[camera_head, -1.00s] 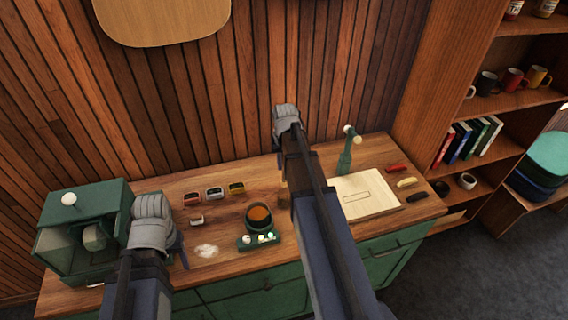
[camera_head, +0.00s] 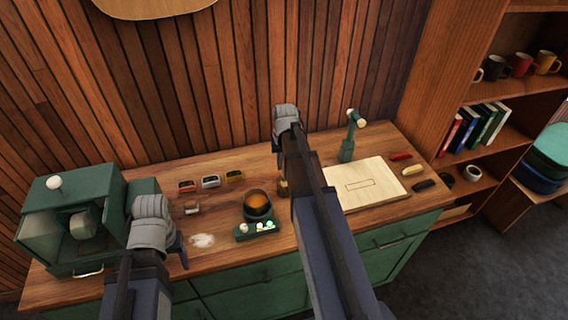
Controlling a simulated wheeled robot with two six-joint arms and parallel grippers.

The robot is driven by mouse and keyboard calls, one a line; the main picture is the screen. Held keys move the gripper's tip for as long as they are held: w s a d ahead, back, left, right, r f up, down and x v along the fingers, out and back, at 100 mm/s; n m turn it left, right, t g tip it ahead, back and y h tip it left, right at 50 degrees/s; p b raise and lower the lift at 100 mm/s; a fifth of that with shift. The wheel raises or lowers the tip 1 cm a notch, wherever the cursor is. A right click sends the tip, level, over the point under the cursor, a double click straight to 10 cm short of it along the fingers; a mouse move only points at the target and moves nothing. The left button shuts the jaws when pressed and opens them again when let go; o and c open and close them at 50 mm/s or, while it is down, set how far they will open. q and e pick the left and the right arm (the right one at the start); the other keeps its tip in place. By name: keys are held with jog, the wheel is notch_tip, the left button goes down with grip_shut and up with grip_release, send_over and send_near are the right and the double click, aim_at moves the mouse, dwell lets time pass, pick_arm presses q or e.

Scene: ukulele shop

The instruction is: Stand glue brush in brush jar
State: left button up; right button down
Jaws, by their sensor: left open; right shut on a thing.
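My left gripper (camera_head: 178,250) is open and empty above the front left of the worktop, beside the green machine. My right arm reaches over the middle of the worktop, and its gripper (camera_head: 280,170) is mostly hidden behind my own arm. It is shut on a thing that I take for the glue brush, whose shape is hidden. A small brown thing (camera_head: 283,188) shows at the left edge of my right arm; I cannot tell whether it is the brush jar. A dark pot with amber contents (camera_head: 257,199) stands left of my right arm.
A green control box (camera_head: 257,230) sits before the pot. Three small tins (camera_head: 210,181), a small block (camera_head: 192,208) and a white patch (camera_head: 202,241) lie left. A green machine (camera_head: 68,220) fills the left end.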

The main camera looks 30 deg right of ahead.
jog(key=shift+f+b, duration=0.3)
jog(key=shift+f, duration=0.25)
jog(key=c, duration=0.7)
grip_release()
jog(key=shift+r, duration=0.15)
jog(key=r+p, duration=0.5)
jog(key=s+r+p, duration=0.1)
jog(key=r+p, duration=0.1)
jog(key=p, duration=0.1)
jog(key=shift+a+r, duration=0.2)
jog(key=shift+r, duration=0.1)
jog(key=shift+w, duration=0.1)
jog(key=shift+f, duration=0.1)
